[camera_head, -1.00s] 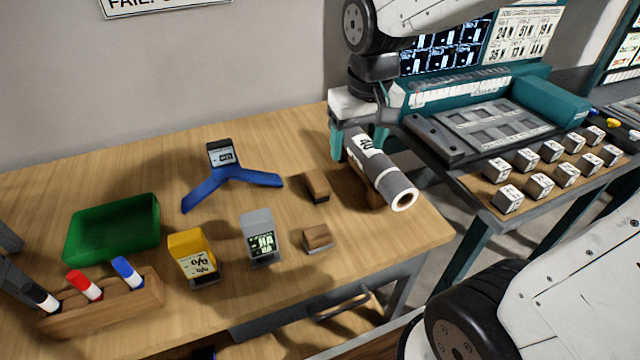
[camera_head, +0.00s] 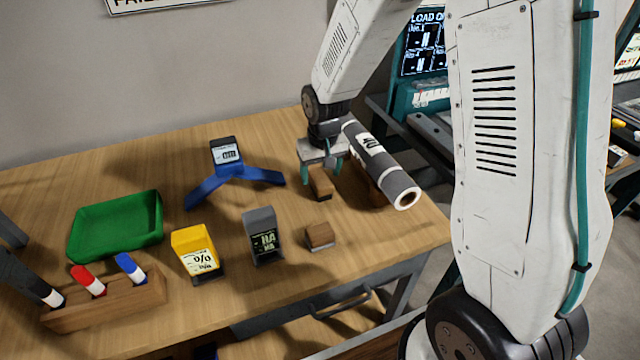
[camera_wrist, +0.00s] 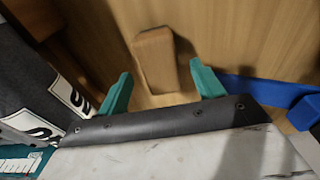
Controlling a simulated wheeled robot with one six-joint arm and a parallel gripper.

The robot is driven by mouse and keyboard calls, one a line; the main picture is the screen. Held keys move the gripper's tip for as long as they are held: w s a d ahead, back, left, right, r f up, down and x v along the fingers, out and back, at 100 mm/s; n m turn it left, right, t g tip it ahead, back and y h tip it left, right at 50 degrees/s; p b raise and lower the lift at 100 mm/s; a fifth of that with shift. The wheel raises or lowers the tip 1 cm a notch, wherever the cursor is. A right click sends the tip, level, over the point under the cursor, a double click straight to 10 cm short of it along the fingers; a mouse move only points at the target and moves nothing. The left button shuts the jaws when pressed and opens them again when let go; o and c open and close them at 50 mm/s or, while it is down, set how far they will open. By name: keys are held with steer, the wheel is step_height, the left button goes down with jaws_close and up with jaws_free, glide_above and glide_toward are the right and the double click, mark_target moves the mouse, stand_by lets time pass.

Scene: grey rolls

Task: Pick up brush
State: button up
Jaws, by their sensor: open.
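A small wooden block (camera_head: 320,186), which looks like the brush, lies on the table left of the grey roll. My gripper (camera_head: 321,171) is at this block, pointing down, with its teal fingers apart. In the wrist view the block (camera_wrist: 154,58) lies between and just beyond the two fingertips of my gripper (camera_wrist: 163,84). I cannot tell whether the fingers touch it. A second, shorter wooden block (camera_head: 320,235) with a grey underside stands nearer the table's front edge. Nothing is held.
The grey roll (camera_head: 380,165) lies close right of my gripper on a wooden support. A blue stand (camera_head: 235,173) is to the left.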

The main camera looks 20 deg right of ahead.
mark_target(320, 177)
steer(key=shift+w+f, duration=0.15)
steer(key=shift+f, duration=1.1)
steer(key=shift+f, duration=0.25)
steer(key=c, duration=1.1)
